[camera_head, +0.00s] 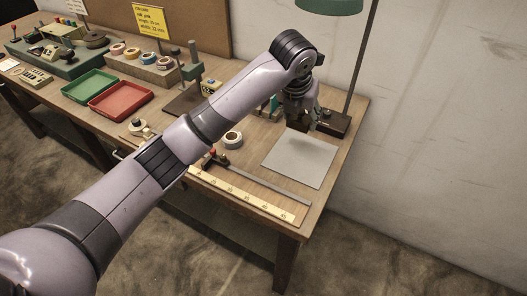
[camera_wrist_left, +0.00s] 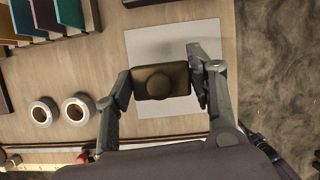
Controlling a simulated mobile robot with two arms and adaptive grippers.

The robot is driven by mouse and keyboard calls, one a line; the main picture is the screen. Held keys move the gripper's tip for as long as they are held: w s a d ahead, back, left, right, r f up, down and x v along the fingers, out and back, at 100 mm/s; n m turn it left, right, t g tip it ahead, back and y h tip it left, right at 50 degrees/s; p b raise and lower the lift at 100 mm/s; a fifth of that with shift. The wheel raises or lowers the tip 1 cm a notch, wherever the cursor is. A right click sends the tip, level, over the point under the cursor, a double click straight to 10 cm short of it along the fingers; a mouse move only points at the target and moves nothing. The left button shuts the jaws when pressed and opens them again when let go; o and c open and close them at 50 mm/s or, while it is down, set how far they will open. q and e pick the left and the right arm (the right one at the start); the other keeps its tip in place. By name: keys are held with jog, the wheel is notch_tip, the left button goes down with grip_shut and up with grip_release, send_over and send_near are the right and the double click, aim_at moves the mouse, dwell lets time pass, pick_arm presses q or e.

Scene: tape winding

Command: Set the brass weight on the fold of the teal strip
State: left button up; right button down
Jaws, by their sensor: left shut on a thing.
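My left gripper (camera_head: 302,122) hangs over the far right part of the bench, by the back edge of the grey sheet. In the left wrist view its two fingers (camera_wrist_left: 160,86) are shut on the sides of the brass weight (camera_wrist_left: 161,82), a dark brownish block with a round knob. The weight is over the grey sheet (camera_wrist_left: 150,42); I cannot tell the exact gap. A teal piece (camera_wrist_left: 70,12) stands in a row of coloured pieces at the top left of that view. I see no fold on it, and no teal strip on the sheet. My right gripper is not in view.
The grey sheet (camera_head: 300,162) is bare where it shows. A ruler (camera_head: 240,192) and dark bar lie along the front edge. A tape roll (camera_head: 232,140) stands left of the sheet. Green (camera_head: 88,86) and red (camera_head: 120,101) trays are farther left. A lamp post (camera_head: 357,65) rises behind.

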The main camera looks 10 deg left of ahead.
aim_at(295, 128)
pick_arm(q)
jog(key=shift+s+a+f, duration=0.1)
jog(key=shift+a+f, duration=0.3)
jog(key=shift+a, duration=0.1)
notch_tip(295, 128, down, 4)
jog(key=shift+d+f, duration=0.1)
jog(key=shift+f, duration=2.2)
jog(key=o, duration=1.6)
jog(key=shift+f, duration=0.2)
